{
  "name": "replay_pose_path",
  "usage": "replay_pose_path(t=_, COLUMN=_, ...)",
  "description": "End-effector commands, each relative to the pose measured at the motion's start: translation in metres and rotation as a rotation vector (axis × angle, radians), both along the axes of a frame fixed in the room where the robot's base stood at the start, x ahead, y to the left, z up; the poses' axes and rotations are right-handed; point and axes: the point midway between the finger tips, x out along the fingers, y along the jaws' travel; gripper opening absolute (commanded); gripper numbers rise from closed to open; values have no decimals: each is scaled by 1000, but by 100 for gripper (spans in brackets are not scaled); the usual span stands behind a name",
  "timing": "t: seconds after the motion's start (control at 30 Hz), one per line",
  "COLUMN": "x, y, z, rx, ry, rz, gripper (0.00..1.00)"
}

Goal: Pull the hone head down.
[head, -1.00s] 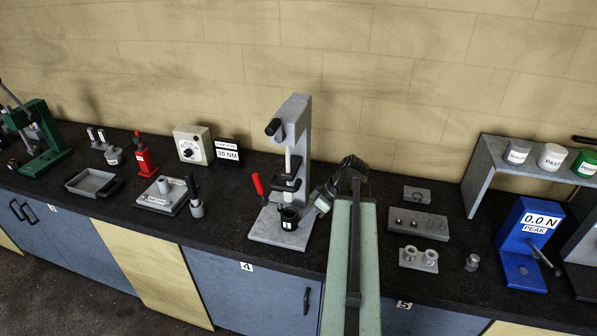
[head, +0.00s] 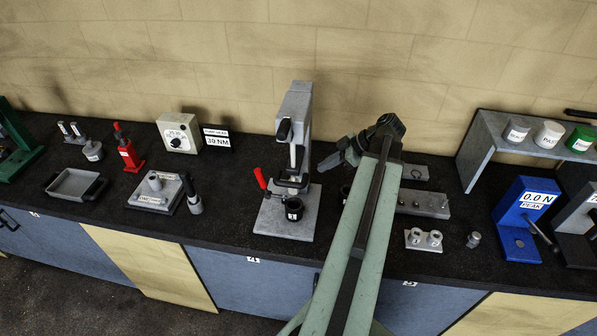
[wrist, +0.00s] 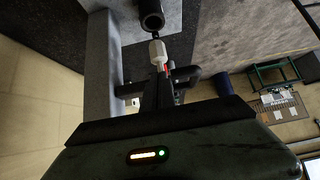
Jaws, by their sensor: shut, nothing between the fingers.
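The hone stand (head: 297,105) is a grey upright column on a grey base plate, with a black knob (head: 284,131) near its top. A pale spindle (head: 295,157) hangs below, above a dark bracket (head: 291,184). A black cup with a white label (head: 294,210) stands on the base. A red-tipped lever (head: 260,178) is at its left. My gripper (head: 328,162) is right of the column at about spindle height, apart from it in the head view. Its fingers (wrist: 157,88) are shut and empty in the wrist view. Which part is the hone head is unclear.
My arm hides part of the bench right of the stand. A plate fixture (head: 155,195) and grey tray (head: 72,184) are left.

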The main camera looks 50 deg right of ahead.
Motion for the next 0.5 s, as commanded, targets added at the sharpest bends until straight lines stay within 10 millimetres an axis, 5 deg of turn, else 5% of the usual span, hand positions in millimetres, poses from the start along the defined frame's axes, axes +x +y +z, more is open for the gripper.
replay_pose_path(t=0.27, x=-1, y=-1, z=-4, rx=0, ry=1, rz=-6, gripper=0)
replay_pose_path(t=0.5, x=20, y=13, z=-37, rx=0, ry=1, rz=-6, gripper=0)
